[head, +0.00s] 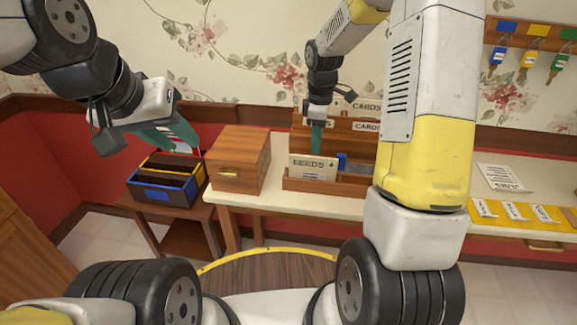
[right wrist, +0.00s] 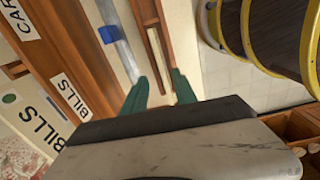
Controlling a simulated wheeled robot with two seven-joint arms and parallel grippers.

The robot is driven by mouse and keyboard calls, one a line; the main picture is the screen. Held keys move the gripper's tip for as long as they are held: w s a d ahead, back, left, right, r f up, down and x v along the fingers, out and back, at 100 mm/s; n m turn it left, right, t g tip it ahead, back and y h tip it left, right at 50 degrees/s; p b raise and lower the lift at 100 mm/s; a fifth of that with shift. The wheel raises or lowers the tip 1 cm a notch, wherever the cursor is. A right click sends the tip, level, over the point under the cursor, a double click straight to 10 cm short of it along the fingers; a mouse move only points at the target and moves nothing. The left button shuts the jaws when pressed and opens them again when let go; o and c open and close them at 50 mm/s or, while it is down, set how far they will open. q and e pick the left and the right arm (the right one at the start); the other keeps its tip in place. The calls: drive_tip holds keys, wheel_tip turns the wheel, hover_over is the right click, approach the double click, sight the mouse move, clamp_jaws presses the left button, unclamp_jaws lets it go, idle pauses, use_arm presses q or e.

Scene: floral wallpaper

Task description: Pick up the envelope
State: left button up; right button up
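A pale, flat piece marked "DEEDS" or similar (head: 312,170) stands at the front of the wooden letter rack (head: 350,186); I cannot tell if it is the envelope. My right gripper (head: 316,150) points down just above it. In the right wrist view its green fingertips (right wrist: 160,92) are apart, with a narrow pale strip (right wrist: 157,56) in a rack slot beyond them. My left gripper (head: 175,134) is at the left, above the dark crate. A small white and red piece (head: 183,149) shows by its fingers; whether it is held is unclear.
The dark crate (head: 150,192) with yellow and blue trim stands on a low stand. A wooden box (head: 237,160) sits between it and the rack. A blue tab (head: 342,160) sticks up in the rack. Papers (head: 503,178) and key hooks are at the right.

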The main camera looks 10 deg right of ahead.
sight(313, 165)
drive_tip(key=shift+a+f+n, duration=0.2)
drive_tip(key=shift+a+f, duration=0.05)
drive_tip(key=shift+f, duration=0.25)
drive_tip(key=shift+a+f+n, duration=0.2)
drive_tip(key=shift+a+f, duration=0.05)
drive_tip(key=shift+f, duration=0.25)
drive_tip(key=f, duration=0.7)
drive_tip(key=shift+s+d+f, duration=0.1)
drive_tip(key=shift+d+f, duration=0.05)
drive_tip(key=shift+d, duration=0.05)
clamp_jaws()
